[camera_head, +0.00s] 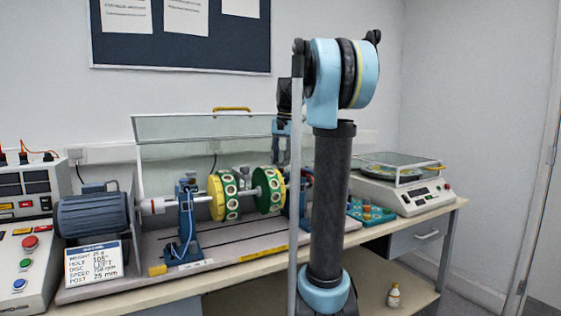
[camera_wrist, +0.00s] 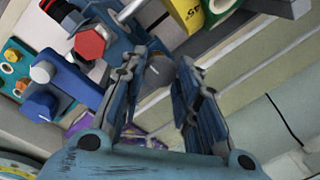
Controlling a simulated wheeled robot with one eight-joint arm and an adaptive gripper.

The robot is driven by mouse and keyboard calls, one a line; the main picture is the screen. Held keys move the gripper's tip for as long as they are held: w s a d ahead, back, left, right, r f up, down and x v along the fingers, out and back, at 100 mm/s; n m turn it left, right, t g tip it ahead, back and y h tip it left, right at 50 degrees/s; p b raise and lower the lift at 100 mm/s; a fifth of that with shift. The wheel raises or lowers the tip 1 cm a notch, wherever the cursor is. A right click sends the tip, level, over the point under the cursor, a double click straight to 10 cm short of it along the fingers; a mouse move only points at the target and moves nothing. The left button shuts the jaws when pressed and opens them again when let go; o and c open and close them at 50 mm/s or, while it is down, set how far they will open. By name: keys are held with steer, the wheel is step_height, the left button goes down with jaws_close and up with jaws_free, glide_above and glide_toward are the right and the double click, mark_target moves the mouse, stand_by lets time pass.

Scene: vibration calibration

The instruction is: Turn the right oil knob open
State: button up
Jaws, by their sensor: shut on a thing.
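The right bearing stand (camera_head: 293,205) is blue and stands right of the green and yellow discs, mostly hidden behind my arm. The wrist view shows its blue body (camera_wrist: 118,42) close up. The right oil knob (camera_wrist: 158,72), a dark grey piece with a small light mark, shows between my fingertips. My gripper (camera_wrist: 163,72) is shut on it, one blue finger on each side. The exact contact is hard to make out. In the head view my fingers are hidden behind my arm.
A red hexagonal piece (camera_wrist: 90,44) and a blue knob-like part (camera_wrist: 40,105) lie left of my fingers. The yellow disc (camera_head: 217,196) and green disc (camera_head: 268,190) are on the shaft. A teal tray (camera_head: 378,217) stands at right, before the balance (camera_head: 405,192). A raised clear cover (camera_head: 190,127) stands behind.

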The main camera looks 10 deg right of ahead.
steer(key=shift+m, duration=0.5)
steer(key=o, duration=1.1)
steer(key=r, duration=0.8)
steer(key=d+r, duration=0.1)
steer(key=r, duration=0.2)
steer(key=shift+s+r, duration=0.35)
steer(key=shift+r, duration=0.05)
